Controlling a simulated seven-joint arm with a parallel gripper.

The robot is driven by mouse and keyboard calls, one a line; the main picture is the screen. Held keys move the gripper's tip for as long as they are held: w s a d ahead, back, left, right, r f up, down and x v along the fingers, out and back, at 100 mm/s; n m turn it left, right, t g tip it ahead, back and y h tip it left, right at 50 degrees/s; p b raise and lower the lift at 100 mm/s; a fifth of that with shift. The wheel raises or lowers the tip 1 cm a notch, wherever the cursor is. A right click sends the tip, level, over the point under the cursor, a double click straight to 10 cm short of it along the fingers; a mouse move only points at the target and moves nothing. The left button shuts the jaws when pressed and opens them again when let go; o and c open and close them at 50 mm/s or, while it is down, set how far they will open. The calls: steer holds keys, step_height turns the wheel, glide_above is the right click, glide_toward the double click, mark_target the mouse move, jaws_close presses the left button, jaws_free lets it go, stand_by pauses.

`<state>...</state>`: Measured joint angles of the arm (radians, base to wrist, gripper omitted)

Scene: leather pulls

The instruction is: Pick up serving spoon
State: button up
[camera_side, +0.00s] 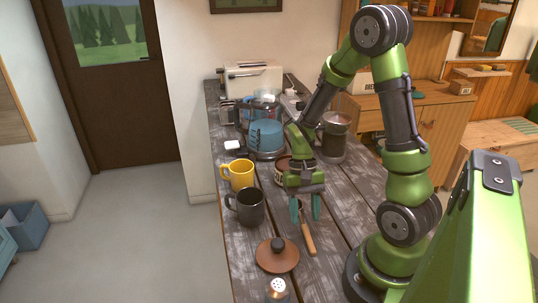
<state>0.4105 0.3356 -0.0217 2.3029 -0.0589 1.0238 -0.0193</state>
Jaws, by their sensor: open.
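The serving spoon, seen by its wooden handle (308,240), lies on the dark worn wooden table (345,215). Its handle points toward the front, and its far end is mostly hidden by my gripper. My gripper (306,217) points down over the spoon's far part, with its two teal fingers apart. The spoon's thin neck shows between the fingers in this view. I cannot tell whether the fingertips touch the table or how high they are.
A black mug (250,208) and yellow mug (240,174) stand left of my gripper. A brown lid (277,257) and a shaker (277,289) are in front. A pot (281,173), blue container (266,136), dark canister (334,140) and toaster (252,78) stand behind. Table right of the spoon is clear.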

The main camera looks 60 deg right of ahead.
mark_target(304, 225)
steer(key=shift+x, duration=1.25)
jaws_close()
steer(key=shift+r, duration=0.1)
step_height(304, 225, up, 10)
